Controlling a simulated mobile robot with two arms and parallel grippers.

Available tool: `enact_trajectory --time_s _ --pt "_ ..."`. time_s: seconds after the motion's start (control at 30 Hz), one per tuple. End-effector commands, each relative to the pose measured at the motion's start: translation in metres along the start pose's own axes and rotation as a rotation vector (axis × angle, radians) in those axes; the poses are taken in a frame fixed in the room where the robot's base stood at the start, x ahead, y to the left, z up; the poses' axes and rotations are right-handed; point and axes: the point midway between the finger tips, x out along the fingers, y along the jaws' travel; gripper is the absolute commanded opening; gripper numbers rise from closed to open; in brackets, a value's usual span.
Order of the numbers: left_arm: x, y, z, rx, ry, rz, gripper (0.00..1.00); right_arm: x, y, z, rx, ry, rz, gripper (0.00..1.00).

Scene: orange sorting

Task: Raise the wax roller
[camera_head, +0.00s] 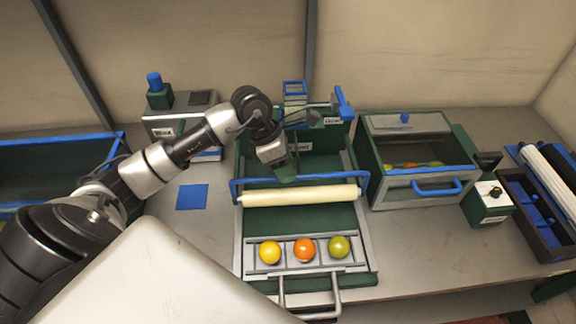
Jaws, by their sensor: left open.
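The wax roller (300,196) is a long cream cylinder lying level across the green and grey machine, above a tray of fruit. A blue bar frame (240,183) runs along just behind it and joins at its sides. My left gripper (287,178) points down just behind the roller, close to the blue bar. It is open and holds nothing that I can see. Whether it touches the bar cannot be told. My right gripper is not in view.
A yellow (270,252), an orange (304,249) and a green fruit (339,246) sit in a drawer tray with a grey handle (310,312). A glass-topped box (417,190) stands right. A blue-rimmed bin (60,143) is left. A blue square (192,197) lies on bare table.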

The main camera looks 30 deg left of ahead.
Motion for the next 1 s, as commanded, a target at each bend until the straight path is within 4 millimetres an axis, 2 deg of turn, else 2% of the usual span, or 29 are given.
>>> enact_trajectory --time_s 0.17,0.43,0.7,1.0 --pt "0.0124 -0.0006 0.0 0.001 0.0 -0.001 0.4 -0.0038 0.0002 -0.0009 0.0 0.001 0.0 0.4" --pt "0.0143 -0.0003 -0.0002 0.001 0.0 0.0 0.4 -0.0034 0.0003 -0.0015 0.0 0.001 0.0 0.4" --pt "0.014 -0.0002 -0.0002 0.001 0.0 0.0 0.0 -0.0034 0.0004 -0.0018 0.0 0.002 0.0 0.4" --pt "0.0128 0.0002 0.0002 -0.001 0.0 -0.002 0.0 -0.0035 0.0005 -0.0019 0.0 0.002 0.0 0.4"
